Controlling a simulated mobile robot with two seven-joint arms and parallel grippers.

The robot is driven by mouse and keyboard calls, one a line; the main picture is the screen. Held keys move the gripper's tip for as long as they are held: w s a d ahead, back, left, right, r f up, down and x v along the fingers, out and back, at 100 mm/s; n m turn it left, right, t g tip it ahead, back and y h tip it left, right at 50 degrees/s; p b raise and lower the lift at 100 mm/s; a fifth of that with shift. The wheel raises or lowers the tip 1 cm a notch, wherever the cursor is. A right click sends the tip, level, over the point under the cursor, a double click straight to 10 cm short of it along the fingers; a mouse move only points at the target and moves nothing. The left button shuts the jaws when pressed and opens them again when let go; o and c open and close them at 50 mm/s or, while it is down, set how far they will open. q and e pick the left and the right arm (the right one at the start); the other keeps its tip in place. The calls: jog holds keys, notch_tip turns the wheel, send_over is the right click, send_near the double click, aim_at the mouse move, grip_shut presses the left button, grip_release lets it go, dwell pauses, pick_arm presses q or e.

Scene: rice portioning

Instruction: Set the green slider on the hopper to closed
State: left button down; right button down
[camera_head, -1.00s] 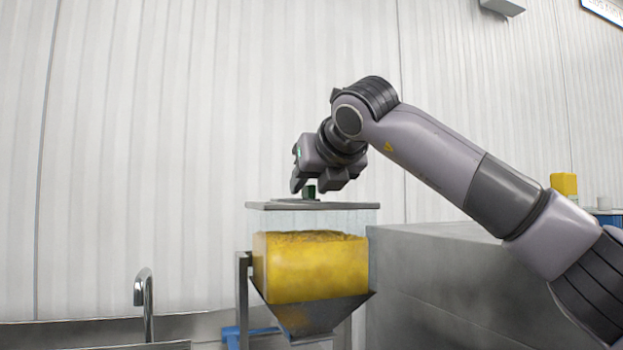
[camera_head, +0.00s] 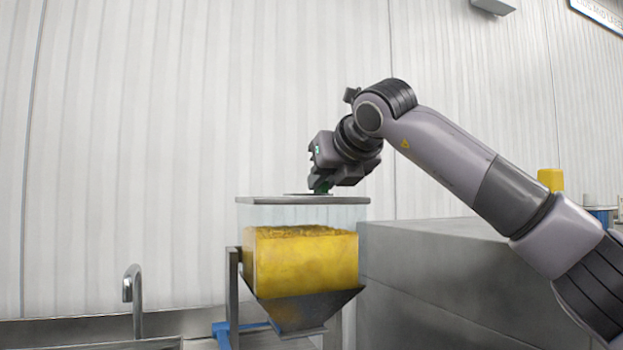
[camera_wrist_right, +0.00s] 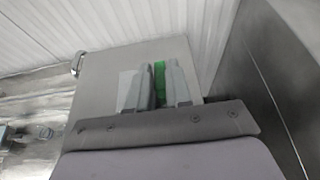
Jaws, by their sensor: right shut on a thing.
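The hopper (camera_head: 300,262) has a clear upper part filled with yellow grain, a flat grey lid (camera_head: 270,200) and a metal funnel below. The green slider (camera_wrist_right: 159,80) stands on the lid and shows between the fingers in the right wrist view; in the head view it is mostly hidden by the gripper. My right gripper (camera_head: 322,187) reaches down onto the lid from the right. In the right wrist view its fingers (camera_wrist_right: 162,90) are shut on the green slider. My left gripper is in no view.
A large grey metal box (camera_head: 430,275) stands right of the hopper, below my right arm. A tap (camera_head: 135,298) rises at the lower left. A yellow container (camera_head: 551,180) is at the far right.

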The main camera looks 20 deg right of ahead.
jog(key=c, duration=1.1)
grip_release()
jog(key=shift+d, duration=0.35)
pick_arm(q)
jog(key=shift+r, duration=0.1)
pick_arm(e)
jog(key=shift+a, duration=0.1)
jog(key=shift+s+r, duration=0.1)
jog(key=shift+s, duration=0.1)
pick_arm(q)
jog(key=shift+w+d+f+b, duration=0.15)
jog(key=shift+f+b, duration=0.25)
jog(key=shift+b, duration=0.35)
pick_arm(e)
jog(key=v, duration=0.6)
jog(key=shift+s+r, duration=0.2)
jog(key=shift+s, duration=0.1)
